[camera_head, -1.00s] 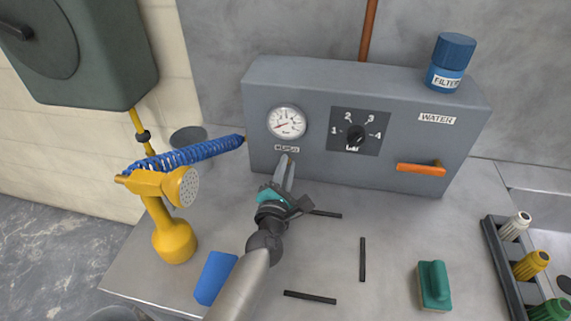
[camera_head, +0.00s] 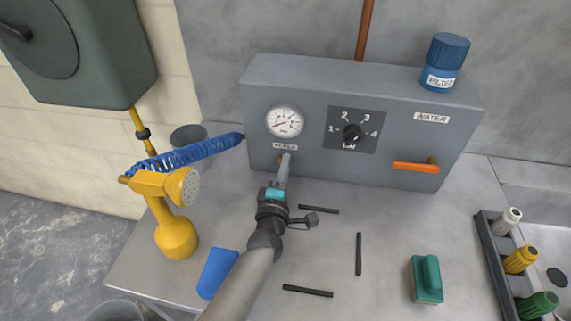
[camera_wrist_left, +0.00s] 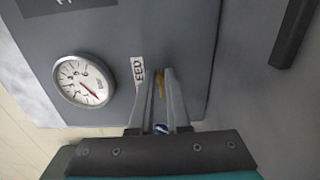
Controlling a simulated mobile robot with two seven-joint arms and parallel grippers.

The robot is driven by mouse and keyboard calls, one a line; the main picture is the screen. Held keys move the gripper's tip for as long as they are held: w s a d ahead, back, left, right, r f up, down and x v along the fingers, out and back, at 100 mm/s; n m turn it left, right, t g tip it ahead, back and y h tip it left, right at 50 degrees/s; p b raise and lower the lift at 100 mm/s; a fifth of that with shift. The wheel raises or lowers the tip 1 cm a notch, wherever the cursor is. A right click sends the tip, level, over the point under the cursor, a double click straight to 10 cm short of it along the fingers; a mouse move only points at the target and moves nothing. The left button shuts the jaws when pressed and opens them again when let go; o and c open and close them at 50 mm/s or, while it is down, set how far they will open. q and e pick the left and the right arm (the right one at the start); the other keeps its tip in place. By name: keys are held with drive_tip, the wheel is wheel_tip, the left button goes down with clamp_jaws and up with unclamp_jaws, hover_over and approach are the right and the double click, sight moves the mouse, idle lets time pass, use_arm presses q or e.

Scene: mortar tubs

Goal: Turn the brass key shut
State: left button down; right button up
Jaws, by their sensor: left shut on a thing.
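The brass key (camera_wrist_left: 160,82) shows in the left wrist view as a small yellow piece between my left gripper's fingers. It sits on the front of the grey box under a small label and the round gauge. In the head view my left gripper (camera_head: 283,172) reaches that spot, and its fingers cover most of the key, with a bit of brass (camera_head: 280,160) showing beside them. The left gripper (camera_wrist_left: 162,100) is shut on the key. How far the key is turned is hard to tell. My right gripper is not in view.
The grey box (camera_head: 300,85) carries a gauge (camera_head: 285,121), a black dial (camera_head: 352,132) and an orange lever (camera_head: 415,168). Black strips and a green block (camera_head: 427,280) lie right.

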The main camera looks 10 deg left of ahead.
use_arm(q)
drive_tip(key=shift+m, duration=0.3)
drive_tip(key=c, duration=0.9)
unclamp_jaws()
drive_tip(key=s+p, duration=0.1)
drive_tip(key=s, duration=1.4)
drive_tip(key=shift+s, duration=0.15)
